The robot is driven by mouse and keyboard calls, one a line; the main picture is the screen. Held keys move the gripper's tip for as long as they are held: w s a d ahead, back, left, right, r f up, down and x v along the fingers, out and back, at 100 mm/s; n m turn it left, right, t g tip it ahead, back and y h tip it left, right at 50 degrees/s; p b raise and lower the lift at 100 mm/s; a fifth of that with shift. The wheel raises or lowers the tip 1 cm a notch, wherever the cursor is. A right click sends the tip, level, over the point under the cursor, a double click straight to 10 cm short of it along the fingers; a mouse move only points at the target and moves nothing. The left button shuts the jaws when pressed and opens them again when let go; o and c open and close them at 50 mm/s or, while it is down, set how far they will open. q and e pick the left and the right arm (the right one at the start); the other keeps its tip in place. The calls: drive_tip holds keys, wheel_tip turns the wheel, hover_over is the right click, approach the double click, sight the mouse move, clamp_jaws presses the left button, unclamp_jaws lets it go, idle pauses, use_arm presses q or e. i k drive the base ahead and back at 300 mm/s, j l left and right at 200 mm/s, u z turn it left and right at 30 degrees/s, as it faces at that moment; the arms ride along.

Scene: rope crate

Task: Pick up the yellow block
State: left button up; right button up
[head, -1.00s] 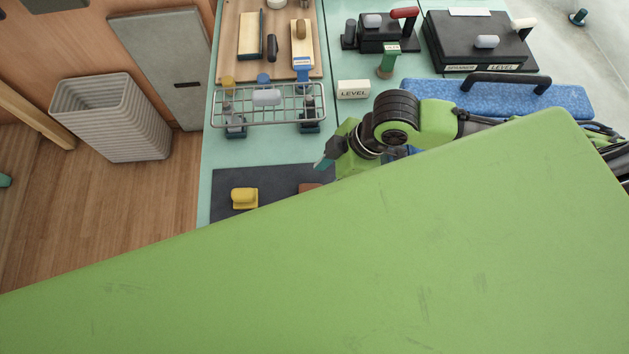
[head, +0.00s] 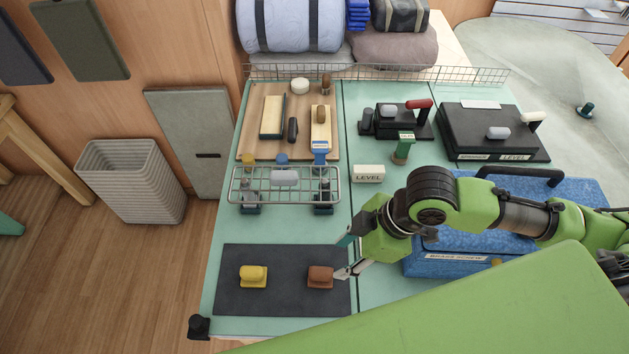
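The yellow block (head: 253,276) sits on the left part of a dark mat (head: 290,253) near the front edge of the teal table. A reddish-brown block (head: 320,277) is on the same mat, to its right. My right gripper (head: 341,257) is at the mat's right edge, beside the brown block. Its two fingers are spread apart with nothing between them. Whether the lower finger touches the brown block cannot be told. The yellow block is well to the left of the gripper, with the brown block between. My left gripper does not show.
A wire rack (head: 285,185) stands behind the mat. A blue case (head: 450,262) lies right of it, under my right arm. A wooden board (head: 250,147) with tools lies farther back. The mat's middle is clear.

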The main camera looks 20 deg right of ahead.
sight(253, 276)
drive_tip(key=k, duration=1.5)
